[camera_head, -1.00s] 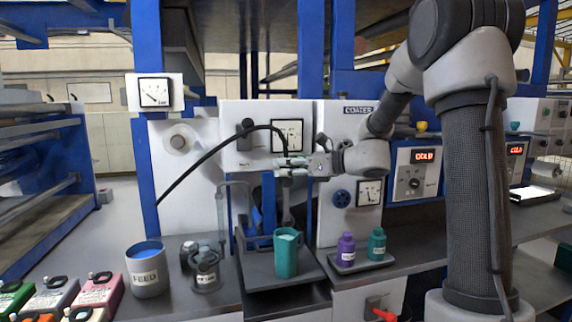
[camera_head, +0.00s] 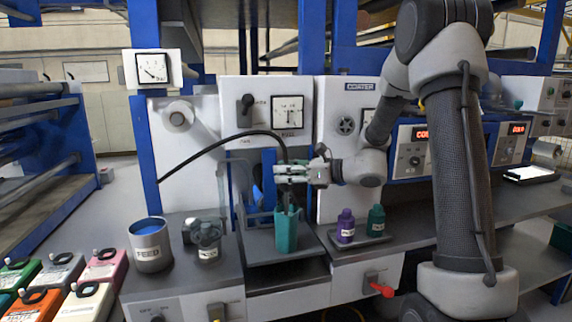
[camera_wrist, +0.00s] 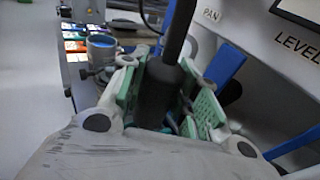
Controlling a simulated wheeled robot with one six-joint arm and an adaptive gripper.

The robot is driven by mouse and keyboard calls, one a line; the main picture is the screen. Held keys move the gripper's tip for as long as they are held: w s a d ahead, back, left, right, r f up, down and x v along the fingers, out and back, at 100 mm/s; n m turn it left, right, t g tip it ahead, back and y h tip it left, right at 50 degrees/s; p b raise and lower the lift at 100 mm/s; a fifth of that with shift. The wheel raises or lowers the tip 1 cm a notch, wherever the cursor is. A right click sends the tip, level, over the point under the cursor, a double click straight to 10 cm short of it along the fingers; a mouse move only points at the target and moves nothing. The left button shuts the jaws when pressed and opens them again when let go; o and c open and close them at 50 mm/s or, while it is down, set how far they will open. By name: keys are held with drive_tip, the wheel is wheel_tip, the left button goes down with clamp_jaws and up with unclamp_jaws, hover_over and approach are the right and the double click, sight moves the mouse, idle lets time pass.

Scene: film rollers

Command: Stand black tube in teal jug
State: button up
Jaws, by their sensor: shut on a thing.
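The black tube (camera_head: 222,146) arches in from the left and bends down into my gripper (camera_head: 291,173). My gripper is shut on it just above the teal jug (camera_head: 286,236), which stands upright on a dark tray. The tube's lower end points down at the jug's mouth and seems to reach the rim; how deep it sits I cannot tell. In the wrist view the tube (camera_wrist: 158,88) passes between the green-padded fingers (camera_wrist: 165,90), and its tip is hidden.
A purple bottle (camera_head: 346,226) and a green bottle (camera_head: 376,221) stand on a small tray right of the jug. A FEED pot (camera_head: 150,252) and a dark-lidded jar (camera_head: 208,240) stand to the left. White gauge panels (camera_head: 268,112) rise close behind.

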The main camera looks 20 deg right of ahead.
sight(286, 198)
drive_tip(key=shift+f, duration=4.2)
drive_tip(key=o, duration=1)
drive_tip(key=shift+o, duration=0.2)
